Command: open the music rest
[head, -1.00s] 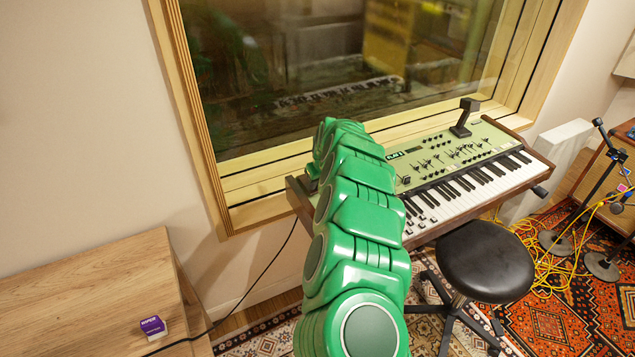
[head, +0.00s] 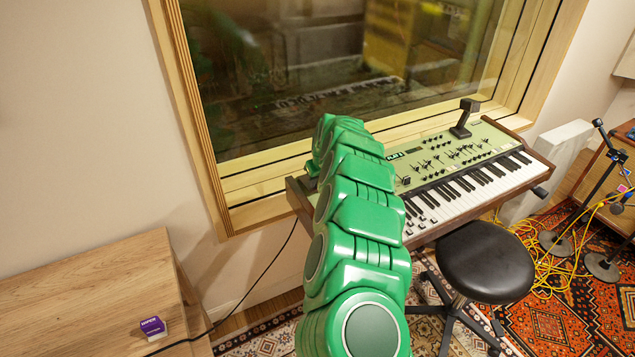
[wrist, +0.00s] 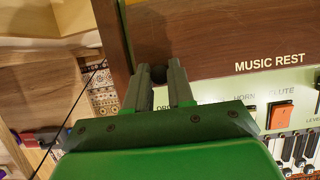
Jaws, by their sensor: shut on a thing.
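The music rest shows in the wrist view as a brown wooden panel (wrist: 225,35) with the words MUSIC REST on its lower part. It lies along the back of the keyboard's pale control panel (wrist: 215,90). My gripper (wrist: 157,74) is at the left end of the panel's lower edge, its two grey fingers on either side of a small dark knob (wrist: 156,76). It is shut on this knob, which is mostly hidden between the fingers. In the head view my green arm reaches over the keyboard's left end and hides the gripper and the music rest.
The green keyboard (head: 470,152) stands below a wood-framed window (head: 330,60). A round black stool (head: 485,260) is in front of it. A wooden table (head: 90,285) with a small purple box (head: 152,326) is at left. Yellow cables (head: 540,255) and microphone stands are at right.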

